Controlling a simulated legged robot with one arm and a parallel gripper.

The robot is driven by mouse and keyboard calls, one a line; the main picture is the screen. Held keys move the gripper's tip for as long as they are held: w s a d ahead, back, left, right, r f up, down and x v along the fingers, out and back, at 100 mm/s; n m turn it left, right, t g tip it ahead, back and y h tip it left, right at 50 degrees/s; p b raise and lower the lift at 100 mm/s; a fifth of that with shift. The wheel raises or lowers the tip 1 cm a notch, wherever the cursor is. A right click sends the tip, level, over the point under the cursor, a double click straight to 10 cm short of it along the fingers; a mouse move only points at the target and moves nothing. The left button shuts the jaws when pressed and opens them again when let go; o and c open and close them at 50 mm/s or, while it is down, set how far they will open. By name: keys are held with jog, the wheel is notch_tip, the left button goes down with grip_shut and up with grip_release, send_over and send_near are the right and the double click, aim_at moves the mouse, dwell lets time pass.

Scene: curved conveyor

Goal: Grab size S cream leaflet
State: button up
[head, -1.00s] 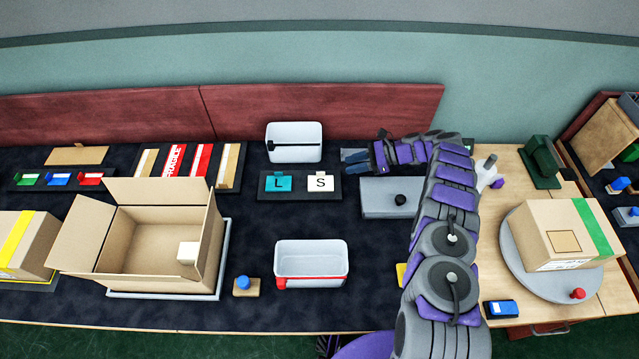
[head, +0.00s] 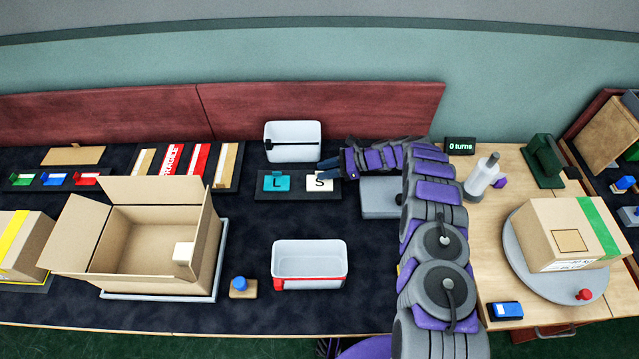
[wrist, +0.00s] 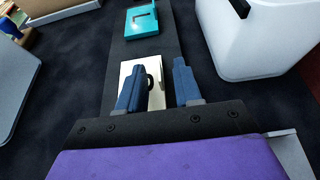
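The cream leaflet (head: 318,184) marked S lies on a dark tray (head: 298,193), to the right of the teal leaflet (head: 276,182) marked L. My gripper (head: 328,171) is at the right side of the cream leaflet and partly overlaps it. In the wrist view, the cream leaflet (wrist: 154,72) shows behind and between my two blue fingers (wrist: 158,80), which are spread apart with nothing held between them. One finger covers part of the leaflet and its letter. The teal leaflet (wrist: 141,20) lies farther ahead.
A white bin (head: 293,142) stands behind the tray. An open cardboard box (head: 150,240) is at left. A grey box-shaped block (head: 381,198) sits right of the tray, beneath my arm.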

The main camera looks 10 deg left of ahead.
grip_shut()
jog(key=shift+r, duration=0.1)
dwell(0.5)
